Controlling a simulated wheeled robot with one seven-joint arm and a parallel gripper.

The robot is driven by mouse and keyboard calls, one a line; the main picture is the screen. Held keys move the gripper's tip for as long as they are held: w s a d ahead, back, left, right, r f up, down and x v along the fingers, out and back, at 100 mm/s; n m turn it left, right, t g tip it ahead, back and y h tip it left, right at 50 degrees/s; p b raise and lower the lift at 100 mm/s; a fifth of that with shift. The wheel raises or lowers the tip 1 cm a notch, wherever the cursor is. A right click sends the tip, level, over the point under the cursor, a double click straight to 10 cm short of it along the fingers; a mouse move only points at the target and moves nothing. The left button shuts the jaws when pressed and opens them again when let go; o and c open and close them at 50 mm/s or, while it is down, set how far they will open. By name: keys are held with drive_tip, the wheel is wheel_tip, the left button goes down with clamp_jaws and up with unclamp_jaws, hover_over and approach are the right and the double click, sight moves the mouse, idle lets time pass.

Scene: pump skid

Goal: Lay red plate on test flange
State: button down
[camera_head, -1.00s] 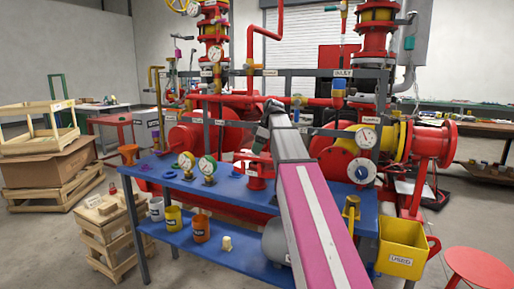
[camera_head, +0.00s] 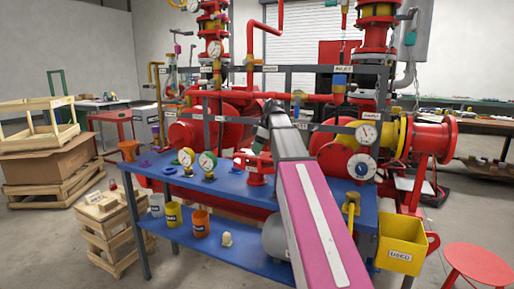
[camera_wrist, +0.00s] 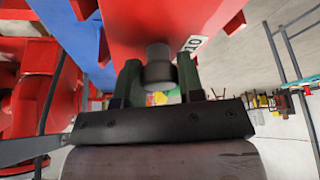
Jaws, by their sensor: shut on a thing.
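My gripper (camera_wrist: 158,82) has its dark green fingers shut on a grey cylindrical knob (camera_wrist: 159,66) in the wrist view. The knob stands against a broad red surface, which looks like the red plate (camera_wrist: 150,20). In the head view my arm reaches over the blue bench, and the gripper's fingers are mostly hidden by it. A red flanged piece with a white label (camera_head: 256,179), likely the test flange, stands on the bench just below and left of my wrist. Whether the plate touches it cannot be told.
Two gauges (camera_head: 207,162) and a blue ring (camera_head: 169,171) are left of the red piece. Cups (camera_head: 200,223) stand on the lower shelf. A yellow bin (camera_head: 401,245) hangs at the right. Red pipework and a grey rail stand close behind.

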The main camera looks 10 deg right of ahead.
drive_tip(key=shift+f, duration=0.25)
drive_tip(key=c, duration=0.7)
unclamp_jaws()
drive_tip(key=shift+o, duration=0.2)
